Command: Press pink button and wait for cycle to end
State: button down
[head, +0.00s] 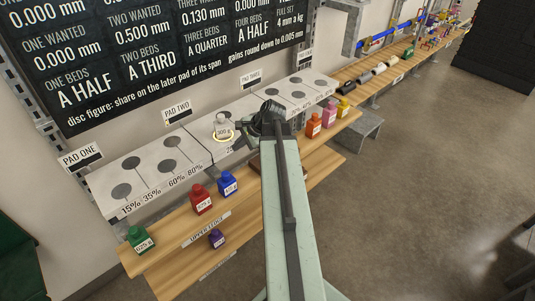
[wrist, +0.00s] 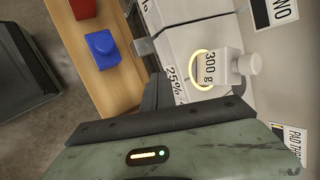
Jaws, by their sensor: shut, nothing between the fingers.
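I cannot make out a pink button in either view. My gripper (head: 246,127) is shut and empty over the pale pad bench (head: 110,204), at the far end of my arm in the head view. Just left of it, a white weight (head: 222,121) stands on the bench inside a glowing yellow ring. In the wrist view the same weight (wrist: 227,68) reads 300 g. It is beside the gripper, and I see a gap between them. My arm hides part of the bench and shelf.
Red (head: 201,199), blue (head: 228,184), green (head: 140,239) and purple (head: 216,239) weights stand on wooden shelves in front of the bench. Orange (head: 313,126) and pinkish (head: 328,117) ones stand to the right. A black board (head: 150,60) hangs behind. Open floor (head: 420,190) lies to the right.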

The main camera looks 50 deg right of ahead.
jog(key=s+d+r+m+t, duration=0.1)
jog(key=s+d+m, duration=0.1)
jog(key=d, duration=0.3)
jog(key=s+d+r+m+t+h, duration=0.1)
jog(key=s+d+m, duration=0.2)
jog(key=d, duration=0.3)
jog(key=shift+s+d+r+m, duration=0.15)
jog(key=shift+d+r+m, duration=0.05)
jog(key=shift+r+m, duration=0.2)
jog(key=shift+f, duration=0.15)
notch_tip(320, 180, down, 9)
jog(key=b, duration=0.8)
jog(key=shift+b, duration=0.4)
jog(key=shift+r, duration=0.2)
jog(key=shift+f+b, duration=0.35)
jog(key=shift+f, duration=0.05)
